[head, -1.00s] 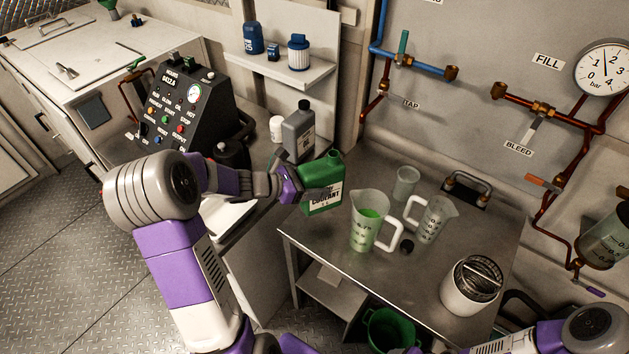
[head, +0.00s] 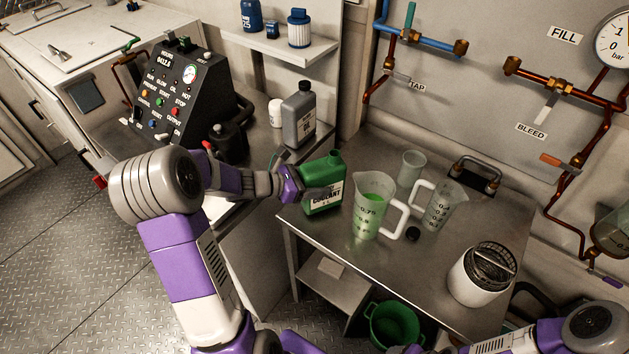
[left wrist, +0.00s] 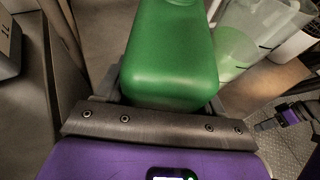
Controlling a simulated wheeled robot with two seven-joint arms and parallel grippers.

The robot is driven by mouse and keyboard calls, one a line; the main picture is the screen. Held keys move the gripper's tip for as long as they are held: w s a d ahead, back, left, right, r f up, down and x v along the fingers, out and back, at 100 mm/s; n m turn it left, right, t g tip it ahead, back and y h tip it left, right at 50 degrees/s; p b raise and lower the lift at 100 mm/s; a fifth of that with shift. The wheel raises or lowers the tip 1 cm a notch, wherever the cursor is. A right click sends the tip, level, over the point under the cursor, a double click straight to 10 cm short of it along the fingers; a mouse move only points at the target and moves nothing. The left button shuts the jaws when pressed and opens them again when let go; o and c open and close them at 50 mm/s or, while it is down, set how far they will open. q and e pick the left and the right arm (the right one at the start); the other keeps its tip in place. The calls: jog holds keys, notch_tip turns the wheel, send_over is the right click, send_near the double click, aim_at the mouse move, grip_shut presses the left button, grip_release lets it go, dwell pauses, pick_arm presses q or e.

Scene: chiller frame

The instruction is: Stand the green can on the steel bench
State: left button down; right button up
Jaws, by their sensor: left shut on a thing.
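The can also fills the upper middle of the left wrist view (left wrist: 172,55), between the fingers. Its base is at or just above the bench top; I cannot tell whether it touches.
A jug of green liquid (head: 370,208) stands close right of the can, with an empty jug (head: 440,207), a clear cup (head: 411,168) and a black cap (head: 413,235) beyond. A white strainer pot (head: 481,275) is at the right. A grey bottle (head: 298,118) stands behind.

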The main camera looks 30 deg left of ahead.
pick_arm(q)
jog(key=shift+f+b, duration=0.3)
jog(key=shift+f, duration=0.1)
dwell(0.4)
jog(key=shift+c, duration=0.2)
grip_release()
jog(key=p+v, duration=0.1)
jog(key=v, duration=0.6)
jog(key=shift+s+p, duration=0.25)
jog(key=shift+p, duration=0.15)
jog(key=shift+a, duration=0.15)
